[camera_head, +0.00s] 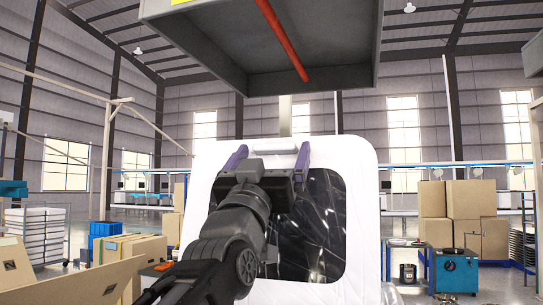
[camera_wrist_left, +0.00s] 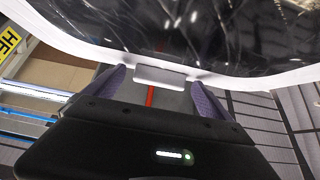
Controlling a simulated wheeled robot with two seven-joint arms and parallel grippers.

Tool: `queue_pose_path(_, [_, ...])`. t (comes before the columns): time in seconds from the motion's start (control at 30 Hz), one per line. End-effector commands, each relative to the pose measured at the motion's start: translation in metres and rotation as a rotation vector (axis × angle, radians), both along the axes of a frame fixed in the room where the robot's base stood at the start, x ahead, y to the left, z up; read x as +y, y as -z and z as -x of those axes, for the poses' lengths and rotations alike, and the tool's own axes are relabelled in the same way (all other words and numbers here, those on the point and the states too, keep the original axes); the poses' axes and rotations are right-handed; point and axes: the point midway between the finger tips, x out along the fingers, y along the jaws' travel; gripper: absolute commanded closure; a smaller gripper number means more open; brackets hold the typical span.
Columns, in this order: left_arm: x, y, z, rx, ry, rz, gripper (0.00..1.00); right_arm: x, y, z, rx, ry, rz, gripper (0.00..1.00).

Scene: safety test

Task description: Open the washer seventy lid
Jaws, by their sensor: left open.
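The washer lid (camera_head: 362,205), a white panel with rounded corners and a dark glossy window (camera_head: 318,235), stands steeply in front of me in the head view. A pale handle (camera_head: 277,145) sits at its top edge; it also shows in the left wrist view (camera_wrist_left: 160,76). My left gripper (camera_head: 269,156) is open at the top of the lid, its purple fingers on either side of the handle. In the left wrist view the handle lies between the fingertips (camera_wrist_left: 160,86), with no clear grip on it. The washer's body is hidden. My right gripper is not in view.
A dark grey overhead box (camera_head: 345,45) with a red bar (camera_head: 283,40) hangs above the lid. Cardboard boxes (camera_head: 463,201) and a blue machine (camera_head: 455,273) stand at right. Wooden panels (camera_head: 85,283) and white stacked trays (camera_head: 35,235) are at left.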

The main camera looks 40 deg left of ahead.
Motion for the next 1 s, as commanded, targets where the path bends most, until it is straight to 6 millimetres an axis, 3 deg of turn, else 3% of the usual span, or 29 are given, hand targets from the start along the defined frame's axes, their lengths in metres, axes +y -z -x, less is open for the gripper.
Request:
queue_pose_path(0.27, [-0.005,0.010,0.010,0.000,0.001,-0.002,0.05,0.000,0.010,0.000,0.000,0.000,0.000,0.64])
queue_pose_path(0.7, [-0.021,0.047,0.057,-0.001,0.001,0.000,0.05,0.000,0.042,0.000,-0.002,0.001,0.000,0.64])
queue_pose_path(1.0, [-0.021,0.047,0.059,0.000,0.001,0.001,0.05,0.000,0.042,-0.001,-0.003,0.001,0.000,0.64])
